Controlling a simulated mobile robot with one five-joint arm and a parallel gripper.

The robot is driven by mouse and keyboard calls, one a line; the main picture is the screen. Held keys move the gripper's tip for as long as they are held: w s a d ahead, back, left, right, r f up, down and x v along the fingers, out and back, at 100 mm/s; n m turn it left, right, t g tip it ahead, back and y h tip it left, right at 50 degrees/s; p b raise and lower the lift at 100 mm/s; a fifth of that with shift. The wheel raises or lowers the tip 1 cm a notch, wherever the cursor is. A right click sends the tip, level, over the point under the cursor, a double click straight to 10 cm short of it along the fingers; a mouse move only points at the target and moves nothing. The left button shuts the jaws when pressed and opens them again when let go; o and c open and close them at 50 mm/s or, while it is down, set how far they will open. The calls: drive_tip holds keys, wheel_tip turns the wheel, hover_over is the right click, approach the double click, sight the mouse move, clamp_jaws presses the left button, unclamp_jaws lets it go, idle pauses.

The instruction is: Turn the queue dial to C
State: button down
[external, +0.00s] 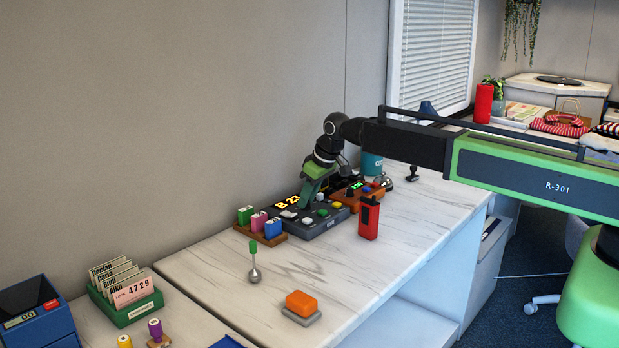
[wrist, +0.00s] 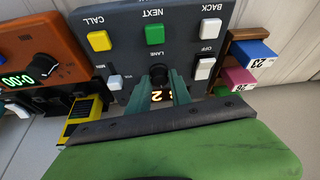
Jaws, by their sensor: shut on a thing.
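The queue console (external: 325,224) is a dark grey box on the marble counter, with an amber display (external: 286,203) that seems to read "B 2", its last digit unclear. In the wrist view the console (wrist: 130,22) is upside down. Its black dial (wrist: 158,71), under the LANE label, sits between the green fingers of my gripper (wrist: 161,84). My gripper is shut on the dial. In the external view my gripper (external: 306,200) reaches down onto the console from above. The dial's pointer and position letters are hidden or too small to read.
Console buttons in yellow (wrist: 99,40), green (wrist: 155,33) and white (wrist: 211,28) lie close around the dial. An orange-brown timer box (wrist: 45,45) and a rack of numbered blocks (external: 262,236) flank it. A red radio (external: 369,218) stands in front.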

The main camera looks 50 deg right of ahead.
drive_tip(key=m+h, duration=0.1)
drive_tip(key=m, duration=0.1)
drive_tip(key=m+h, duration=0.1)
drive_tip(key=m, duration=0.2)
drive_tip(key=shift+a+m, duration=0.2)
drive_tip(key=shift+m, duration=0.1)
drive_tip(key=shift+a+m+g+h, duration=0.1)
drive_tip(key=shift+m+g+h, duration=0.25)
drive_tip(key=shift+m, duration=0.7)
drive_tip(key=shift+m+g+h, duration=0.25)
drive_tip(key=shift+m+h, duration=0.1)
drive_tip(key=shift+m, duration=0.7)
drive_tip(key=c, duration=1.2)
unclamp_jaws()
drive_tip(key=p+v, duration=1.6)
drive_tip(key=v, duration=0.1)
drive_tip(key=shift+a+r, duration=0.1)
drive_tip(key=shift+a, duration=0.05)
